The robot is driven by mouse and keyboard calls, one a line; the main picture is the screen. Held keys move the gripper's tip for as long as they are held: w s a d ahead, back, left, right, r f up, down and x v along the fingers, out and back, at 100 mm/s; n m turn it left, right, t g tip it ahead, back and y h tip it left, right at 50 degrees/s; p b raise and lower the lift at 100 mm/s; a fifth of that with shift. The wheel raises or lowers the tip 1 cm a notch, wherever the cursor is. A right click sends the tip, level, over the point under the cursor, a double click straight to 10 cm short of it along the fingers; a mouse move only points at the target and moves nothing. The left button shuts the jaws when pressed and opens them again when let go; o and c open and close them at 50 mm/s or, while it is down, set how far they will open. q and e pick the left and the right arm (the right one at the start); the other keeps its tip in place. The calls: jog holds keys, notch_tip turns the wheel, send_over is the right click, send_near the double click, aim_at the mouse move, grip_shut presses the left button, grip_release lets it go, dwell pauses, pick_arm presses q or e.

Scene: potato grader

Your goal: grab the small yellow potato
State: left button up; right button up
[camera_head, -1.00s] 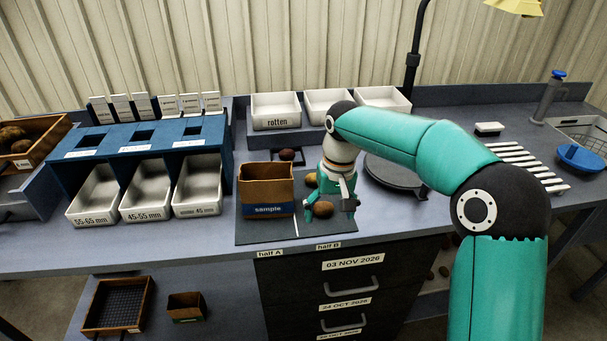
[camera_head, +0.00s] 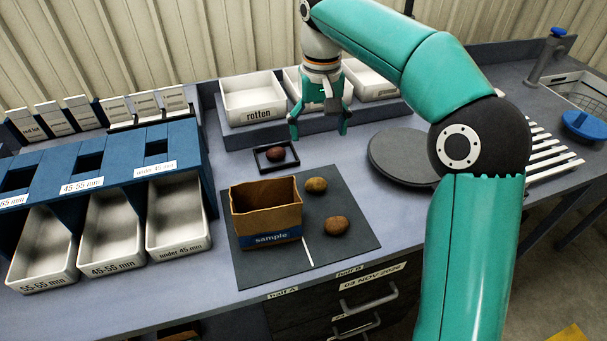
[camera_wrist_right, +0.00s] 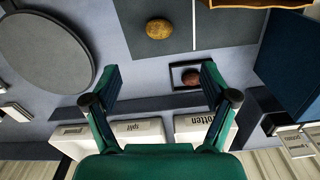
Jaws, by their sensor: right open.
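The small yellow potato (camera_head: 316,185) lies on the dark mat (camera_head: 345,255), right of the brown "sample" box (camera_head: 266,205). It also shows in the right wrist view (camera_wrist_right: 158,28), beyond the fingertips. A browner potato (camera_head: 336,226) lies nearer on the mat. My right gripper (camera_head: 318,125) is open and empty, in front of the white bins and behind the yellow potato, apart from it. Its two fingers frame the middle of the right wrist view (camera_wrist_right: 160,78). My left gripper is not in view.
A dark red potato (camera_head: 275,154) sits in a small black tray (camera_head: 264,168) left of my right gripper. The "rotten" bin (camera_head: 253,97) stands behind. A round dark plate (camera_head: 400,157) lies to the right. White size bins (camera_head: 178,213) stand at left.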

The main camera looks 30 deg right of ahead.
jog(key=b, duration=0.1)
send_near(316, 180)
jog(key=f, duration=0.5)
jog(key=shift+s+a+f, duration=0.2)
jog(key=shift+s+a, duration=0.1)
jog(key=f, duration=0.4)
jog(key=shift+w+d, duration=0.25)
jog(key=shift+d, duration=0.05)
jog(key=shift+f, duration=0.6)
jog(key=c, duration=1.2)
